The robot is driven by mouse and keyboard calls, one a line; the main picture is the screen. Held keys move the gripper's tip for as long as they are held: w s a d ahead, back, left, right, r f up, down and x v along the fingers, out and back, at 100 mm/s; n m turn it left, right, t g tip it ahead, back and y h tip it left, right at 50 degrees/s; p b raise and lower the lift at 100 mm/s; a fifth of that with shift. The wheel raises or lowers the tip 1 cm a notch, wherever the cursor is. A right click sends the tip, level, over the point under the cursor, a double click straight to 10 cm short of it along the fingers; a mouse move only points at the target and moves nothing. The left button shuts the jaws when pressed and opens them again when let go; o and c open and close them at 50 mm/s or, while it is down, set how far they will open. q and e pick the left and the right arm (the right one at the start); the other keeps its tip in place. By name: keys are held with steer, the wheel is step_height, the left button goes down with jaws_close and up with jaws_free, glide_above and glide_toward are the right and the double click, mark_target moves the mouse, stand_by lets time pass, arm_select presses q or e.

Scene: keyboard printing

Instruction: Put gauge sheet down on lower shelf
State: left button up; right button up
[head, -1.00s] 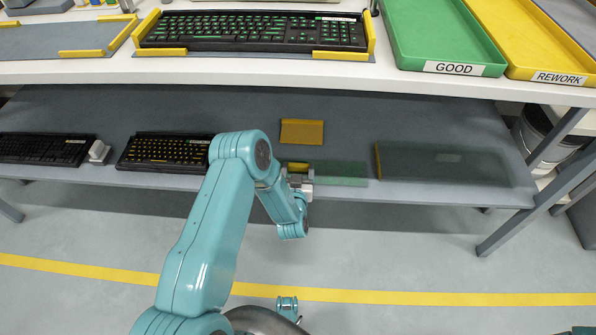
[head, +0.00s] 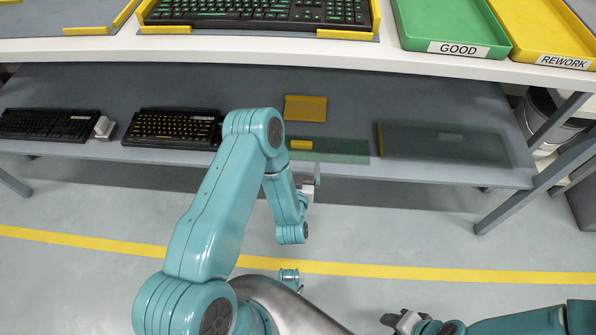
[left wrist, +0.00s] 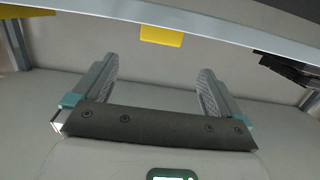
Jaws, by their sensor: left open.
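The gauge sheet (head: 340,151), a see-through green sheet with a yellow grip tab (head: 301,145), lies on the lower shelf (head: 350,82) near its front edge. My left gripper (head: 314,184) is open and empty, in front of the shelf edge and apart from the sheet. The arm's forearm partly hides it in the head view. In the left wrist view its two fingers (left wrist: 155,85) stand wide apart with nothing between them. A yellow piece (left wrist: 161,37) shows beyond them. My right gripper (head: 403,319) is low at the bottom of the head view, away from the shelf; its jaw opening is unclear.
A yellow block (head: 305,108) sits behind the sheet. A larger dark translucent panel (head: 440,143) lies to the right. Two keyboards (head: 172,127) (head: 48,124) and a small white device (head: 104,127) are at left. The upper bench holds green (head: 455,22) and yellow (head: 535,28) trays.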

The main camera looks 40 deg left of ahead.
arm_select(q)
steer(key=s+d+f+m+g+h, duration=0.1)
steer(key=s+d+f+g+h, duration=0.25)
steer(key=d, duration=0.25)
steer(key=s+d+f+m+g+h, duration=0.1)
steer(key=s+d+f+g+h, duration=0.15)
steer(key=d+h, duration=0.3)
steer(key=s+d+r+m+g+h, duration=0.1)
steer(key=s+d+g, duration=0.2)
steer(key=s, duration=0.4)
steer(key=s+d+r+m+g+h, duration=0.1)
steer(key=s+d+g+h, duration=0.1)
steer(key=s+d+g, duration=0.2)
steer(key=s+d, duration=0.1)
steer(key=s, duration=0.2)
steer(key=shift+s, duration=0.15)
steer(key=shift+a, duration=0.15)
